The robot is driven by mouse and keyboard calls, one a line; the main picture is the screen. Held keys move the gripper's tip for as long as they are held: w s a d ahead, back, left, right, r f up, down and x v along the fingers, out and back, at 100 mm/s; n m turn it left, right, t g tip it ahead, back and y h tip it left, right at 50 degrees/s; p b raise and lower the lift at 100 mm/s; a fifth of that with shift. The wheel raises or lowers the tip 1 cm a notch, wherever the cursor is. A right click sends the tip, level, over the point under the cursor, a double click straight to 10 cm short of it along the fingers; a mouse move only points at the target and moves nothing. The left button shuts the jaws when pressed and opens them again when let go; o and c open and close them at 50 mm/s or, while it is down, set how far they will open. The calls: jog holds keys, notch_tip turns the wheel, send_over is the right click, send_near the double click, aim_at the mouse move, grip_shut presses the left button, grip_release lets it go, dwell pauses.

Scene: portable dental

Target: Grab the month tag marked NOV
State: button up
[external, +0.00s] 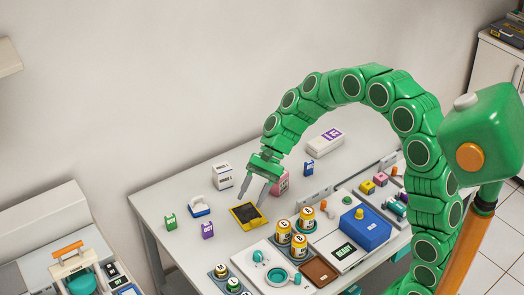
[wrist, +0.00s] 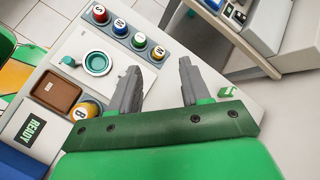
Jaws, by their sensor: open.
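Several small month tags stand on the white table in the external view. A green tag (external: 170,222) is at the left, a purple tag (external: 208,230) that seems to read OCT is right of it, and a blue tag (external: 309,168) is toward the back. The marks on the green and blue tags are too small to read, so I cannot tell which is NOV. My gripper (external: 252,200) is open and empty above the middle of the table, apart from these tags. In the wrist view, my gripper (wrist: 158,68) is at centre and a green tag (wrist: 228,91) shows past its right finger.
A yellow-rimmed black tray (external: 248,215) lies below my gripper. A blue-and-white holder (external: 200,206), a white box (external: 222,175) and a pink block (external: 281,183) stand near. Several yellow cans (external: 284,231) and a blue box (external: 364,228) fill the front right.

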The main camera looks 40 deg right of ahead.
jog(key=w+a+f+m+y, duration=0.1)
jog(key=w+a+f+m, duration=0.15)
jog(key=w, duration=0.35)
jog(key=w+a+f+m+y, duration=0.2)
jog(key=w+a+f, duration=0.15)
jog(key=w, duration=0.25)
jog(key=m+t+y, duration=0.2)
jog(key=m+t, duration=0.1)
jog(key=m, duration=0.3)
send_near(170, 215)
jog(key=shift+s+a+f, duration=0.1)
jog(key=shift+a+f, duration=0.7)
jog(key=shift+a, duration=0.3)
jog(key=shift+x, duration=3.8)
jog(key=shift+f, duration=0.1)
jog(key=shift+c, duration=0.3)
grip_shut()
